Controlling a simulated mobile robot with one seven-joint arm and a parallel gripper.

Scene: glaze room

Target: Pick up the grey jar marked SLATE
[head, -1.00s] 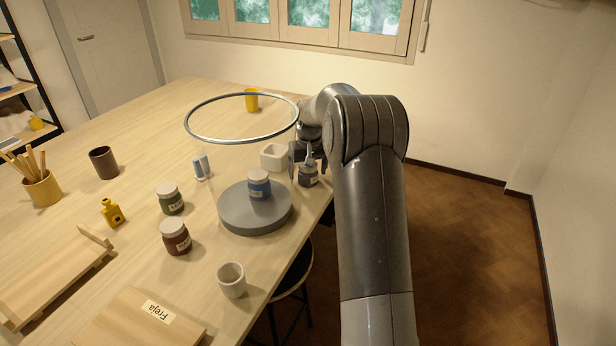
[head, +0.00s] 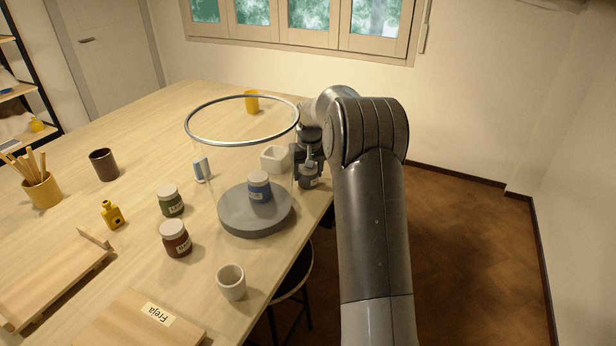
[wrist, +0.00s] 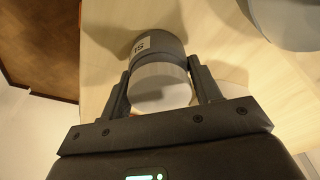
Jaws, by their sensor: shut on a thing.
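The grey jar (head: 308,180) stands near the right edge of the table, just right of the round grey turntable. In the wrist view the jar (wrist: 160,47) has a dark grey body, a pale lid and a white label of which "SL" can be read. My gripper (wrist: 158,70) has one finger on each side of the jar and is shut on it. In the head view my gripper (head: 307,163) partly hides the jar's top. I cannot tell any gap between the jar and the table.
A blue jar (head: 259,188) stands on the turntable (head: 255,221), inside a see-through guard with a metal rim (head: 187,126). A white square pot (head: 275,159) is close left of my gripper. Green (head: 170,202) and dark red (head: 175,239) jars and a small cup (head: 231,282) stand nearer.

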